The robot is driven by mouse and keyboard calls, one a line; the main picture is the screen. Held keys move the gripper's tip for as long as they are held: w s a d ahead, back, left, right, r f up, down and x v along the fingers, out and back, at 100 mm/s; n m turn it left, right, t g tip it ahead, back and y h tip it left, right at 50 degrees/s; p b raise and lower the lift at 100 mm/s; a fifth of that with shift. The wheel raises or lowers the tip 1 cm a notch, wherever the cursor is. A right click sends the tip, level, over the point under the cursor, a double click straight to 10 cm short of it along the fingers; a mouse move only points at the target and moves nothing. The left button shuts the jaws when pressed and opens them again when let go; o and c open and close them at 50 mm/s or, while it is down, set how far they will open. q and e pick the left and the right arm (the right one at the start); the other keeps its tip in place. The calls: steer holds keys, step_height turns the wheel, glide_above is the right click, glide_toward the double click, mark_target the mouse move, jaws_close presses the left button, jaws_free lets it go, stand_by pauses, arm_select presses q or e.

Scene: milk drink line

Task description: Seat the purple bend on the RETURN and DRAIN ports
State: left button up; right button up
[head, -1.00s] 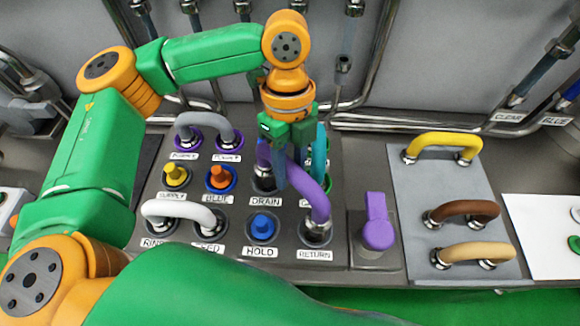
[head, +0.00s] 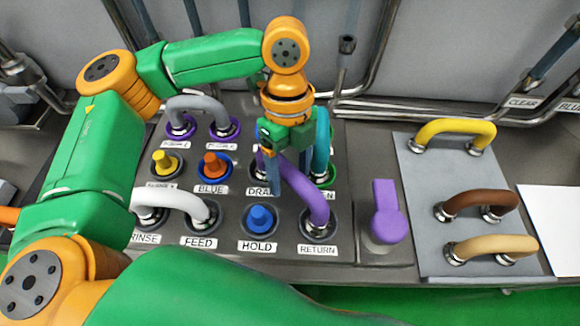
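The purple bend (head: 313,198) arches from the DRAIN port (head: 258,174) at the back to the RETURN port (head: 318,226) at the front right. Its front end meets the metal collar of the RETURN port. Its back end is at the DRAIN port, mostly hidden by my gripper, so I cannot tell how deep it sits. My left gripper (head: 273,180) reaches down from above and is shut on the bend near its DRAIN end. A finger covers part of the DRAIN label. My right gripper is out of view.
A teal bend (head: 322,145) stands close behind the gripper. A blue plug (head: 259,219) is on HOLD and a white bend (head: 175,200) spans RINSE and FEED. A purple lever-like part (head: 387,215) stands right of RETURN. A grey mat (head: 425,225) carries yellow, brown and tan bends.

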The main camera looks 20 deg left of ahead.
arm_select(q)
steer(key=v, duration=0.7)
steer(key=shift+r, duration=0.1)
stand_by(0.5)
